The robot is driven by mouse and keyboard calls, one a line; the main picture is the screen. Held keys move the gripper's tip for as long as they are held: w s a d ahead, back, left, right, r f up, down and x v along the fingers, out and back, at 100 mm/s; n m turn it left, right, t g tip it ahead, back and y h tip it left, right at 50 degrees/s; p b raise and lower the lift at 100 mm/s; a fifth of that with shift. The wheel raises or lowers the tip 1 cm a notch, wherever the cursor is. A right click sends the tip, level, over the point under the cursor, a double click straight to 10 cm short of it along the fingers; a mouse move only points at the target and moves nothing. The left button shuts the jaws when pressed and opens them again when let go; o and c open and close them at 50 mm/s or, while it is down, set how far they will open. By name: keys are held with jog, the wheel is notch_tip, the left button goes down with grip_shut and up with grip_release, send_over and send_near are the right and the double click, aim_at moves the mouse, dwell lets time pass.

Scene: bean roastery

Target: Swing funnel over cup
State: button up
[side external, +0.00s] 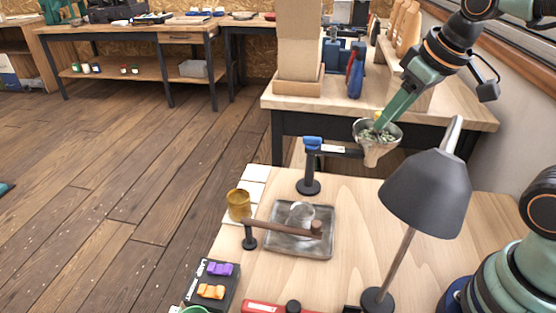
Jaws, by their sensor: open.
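The funnel (371,156) is a pale cone with a metal rim, holding greenish beans. It hangs at the right end of a dark swing arm (342,152) on a black post (309,183) with a blue knob. A clear round glass vessel (300,211) stands on a grey metal tray (285,248), left of and below the funnel; it may be the cup.
A dark desk lamp (425,195) stands in front, right of the tray. A brown bar (285,229) on a short black post crosses the tray. A black box (211,283) with purple and orange pieces lies front left. A second bench (440,110) stands behind.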

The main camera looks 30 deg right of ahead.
jog(key=w+a+r+n+g, duration=0.1)
jog(key=w+r+n+g, duration=0.25)
jog(key=w, duration=0.65)
jog(key=n+g, duration=0.2)
jog(key=n, duration=0.3)
send_over(312, 137)
notch_tip(312, 137, down, 4)
jog(key=shift+m+t, duration=0.25)
notch_tip(312, 137, down, 12)
jog(key=shift+r, duration=0.1)
grip_shut()
jog(key=shift+r, duration=0.1)
dwell(0.4)
